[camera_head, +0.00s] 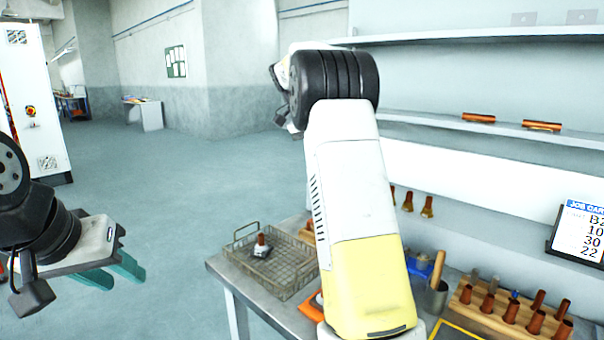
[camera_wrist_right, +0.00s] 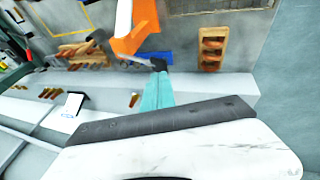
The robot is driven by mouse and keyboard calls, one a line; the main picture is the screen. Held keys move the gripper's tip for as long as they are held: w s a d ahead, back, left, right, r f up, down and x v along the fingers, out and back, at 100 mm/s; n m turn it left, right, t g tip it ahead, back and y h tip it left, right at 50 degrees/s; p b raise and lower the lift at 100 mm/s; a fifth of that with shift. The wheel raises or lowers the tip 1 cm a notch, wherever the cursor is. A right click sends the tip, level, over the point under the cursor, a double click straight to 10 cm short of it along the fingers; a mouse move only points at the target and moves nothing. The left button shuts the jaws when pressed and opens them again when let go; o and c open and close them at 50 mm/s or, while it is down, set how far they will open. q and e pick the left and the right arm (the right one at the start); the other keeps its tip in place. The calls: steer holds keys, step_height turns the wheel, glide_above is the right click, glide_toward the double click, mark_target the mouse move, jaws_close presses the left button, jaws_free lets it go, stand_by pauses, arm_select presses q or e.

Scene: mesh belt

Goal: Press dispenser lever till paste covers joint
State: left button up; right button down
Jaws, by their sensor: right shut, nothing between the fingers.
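My right gripper (camera_wrist_right: 157,92) shows in the right wrist view as shut teal fingers with nothing between them. Their tips are close to a small dark part (camera_wrist_right: 158,64) beside an orange item (camera_wrist_right: 143,25) with a blue base (camera_wrist_right: 150,58); I cannot tell whether they touch. Which part is the dispenser lever is unclear. In the head view my right arm hides the right gripper and most of this spot. A copper-coloured fitting (camera_head: 262,246) stands in the wire basket (camera_head: 290,287); no paste can be made out. My left gripper (camera_head: 118,272) is open and empty, off the bench.
A wooden rack (camera_head: 470,306) with several copper fittings stands at the bench's right, near a grey cup (camera_head: 436,298) with a wooden handle. A job card (camera_head: 580,232) leans behind. Copper pieces (camera_head: 541,126) lie on the shelf above. Floor left of the bench is clear.

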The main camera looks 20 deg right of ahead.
steer(key=v, duration=0.8)
steer(key=shift+s+d+r, duration=0.2)
steer(key=shift+s+d, duration=0.15)
steer(key=shift+s, duration=0.25)
stand_by(0.8)
steer(key=s+a+f+n+t+y, duration=0.2)
steer(key=s+a+f+n, duration=0.1)
steer(key=s, duration=0.6)
steer(key=s+a+f+n+t+y, duration=0.2)
steer(key=s+a+f+n, duration=0.2)
steer(key=s, duration=0.6)
steer(key=s+a+f+n+t+y, duration=0.2)
steer(key=s+a+f, duration=0.4)
steer(key=s, duration=0.3)
steer(key=shift+s+n+t+y, duration=0.35)
steer(key=shift+n+t, duration=0.25)
steer(key=shift+n, duration=0.6)
